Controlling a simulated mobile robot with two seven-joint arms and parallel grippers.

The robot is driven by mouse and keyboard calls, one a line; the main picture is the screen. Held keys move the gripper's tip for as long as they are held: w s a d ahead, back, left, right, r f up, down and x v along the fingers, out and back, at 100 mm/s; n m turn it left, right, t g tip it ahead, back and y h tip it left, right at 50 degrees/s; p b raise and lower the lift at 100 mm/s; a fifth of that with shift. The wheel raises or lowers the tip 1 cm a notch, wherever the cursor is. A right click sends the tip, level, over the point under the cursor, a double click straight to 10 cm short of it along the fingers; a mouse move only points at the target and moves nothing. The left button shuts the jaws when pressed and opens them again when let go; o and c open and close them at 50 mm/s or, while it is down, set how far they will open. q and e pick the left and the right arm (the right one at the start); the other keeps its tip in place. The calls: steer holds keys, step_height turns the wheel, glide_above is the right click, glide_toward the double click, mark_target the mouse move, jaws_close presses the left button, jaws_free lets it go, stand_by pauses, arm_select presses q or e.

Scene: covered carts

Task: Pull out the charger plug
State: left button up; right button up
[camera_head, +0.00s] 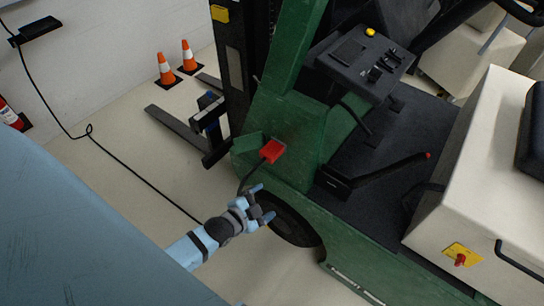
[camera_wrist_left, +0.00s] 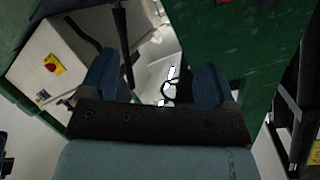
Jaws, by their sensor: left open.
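The red charger plug (camera_head: 272,151) sits at the green forklift's (camera_head: 290,115) front side, with a black cable running down from it behind my gripper. My left gripper (camera_head: 264,202) is below the plug in the head view, apart from it, with its two fingers spread and nothing between them. In the left wrist view the open fingers (camera_wrist_left: 156,75) show, but I cannot make out the plug there. The socket behind the plug is hidden. My right gripper is not in view.
The black cable (camera_head: 130,165) loops over the floor to a black wall box (camera_head: 38,29). Orange cones (camera_head: 188,55) stand beside the forks. A black lever (camera_head: 385,170) and control panel (camera_head: 365,62) are on the forklift. A blue surface (camera_head: 60,220) fills the lower left.

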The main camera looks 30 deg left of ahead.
mark_target(270, 153)
arm_select(q)
steer(key=w+a+f+m+t+y+b, duration=0.1)
steer(key=w+a+f+m+t+b, duration=0.2)
steer(key=w+a+m+b, duration=0.3)
steer(key=w+a+m+t, duration=0.1)
steer(key=w+a+m, duration=0.2)
steer(key=w+a, duration=0.1)
steer(key=shift+w, duration=0.45)
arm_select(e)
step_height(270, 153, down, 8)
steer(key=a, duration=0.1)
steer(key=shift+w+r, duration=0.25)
arm_select(q)
steer(key=shift+w, duration=0.1)
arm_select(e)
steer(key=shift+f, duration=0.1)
